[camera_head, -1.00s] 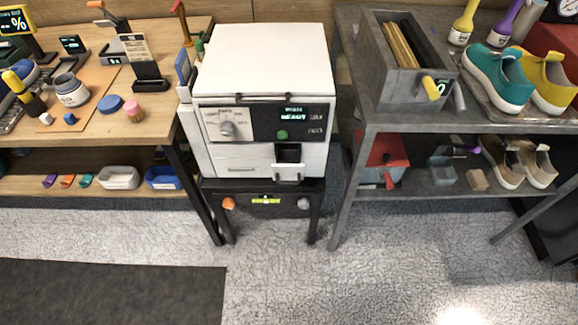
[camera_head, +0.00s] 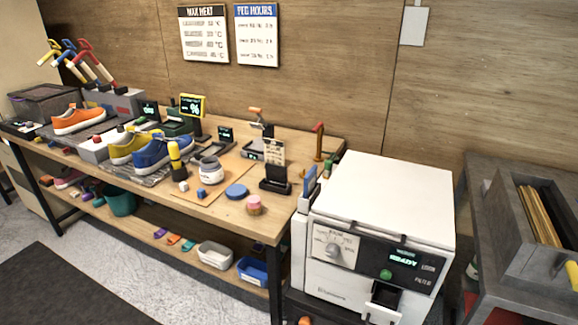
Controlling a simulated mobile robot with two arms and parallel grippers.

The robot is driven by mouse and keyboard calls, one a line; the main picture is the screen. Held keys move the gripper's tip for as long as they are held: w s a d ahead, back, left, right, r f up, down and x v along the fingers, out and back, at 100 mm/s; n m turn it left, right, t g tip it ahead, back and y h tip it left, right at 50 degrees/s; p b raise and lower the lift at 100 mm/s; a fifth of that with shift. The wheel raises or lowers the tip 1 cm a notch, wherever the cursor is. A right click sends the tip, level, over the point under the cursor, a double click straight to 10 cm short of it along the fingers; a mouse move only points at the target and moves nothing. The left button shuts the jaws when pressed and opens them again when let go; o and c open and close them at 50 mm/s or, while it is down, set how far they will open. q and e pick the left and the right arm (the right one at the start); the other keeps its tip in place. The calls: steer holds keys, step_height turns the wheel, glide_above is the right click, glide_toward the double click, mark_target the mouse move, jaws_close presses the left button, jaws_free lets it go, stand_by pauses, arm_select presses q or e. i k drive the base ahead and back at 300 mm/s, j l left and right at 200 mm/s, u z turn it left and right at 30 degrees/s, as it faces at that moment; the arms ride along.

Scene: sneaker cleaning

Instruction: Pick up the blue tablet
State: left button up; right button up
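No piece is clearly marked as the blue tablet. A flat round blue disc (camera_head: 236,191) lies on the wooden bench near its front edge, beside a pink-topped round piece (camera_head: 254,205). A small blue block (camera_head: 201,193) lies to the left of the disc, on the tan mat (camera_head: 218,180). An upright blue panel (camera_head: 309,180) stands at the left side of the white machine. Neither of my grippers is in view.
The wooden bench (camera_head: 306,143) holds shoes, a jar (camera_head: 210,171) and small displays. The white machine (camera_head: 385,205) stands to its right, then a grey table (camera_head: 495,180). A blue bin (camera_head: 252,270) sits on the lower shelf. Floor shows at lower left.

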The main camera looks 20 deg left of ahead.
mark_target(201, 193)
steer(key=u, duration=1.45)
steer(key=i+j, duration=0.1)
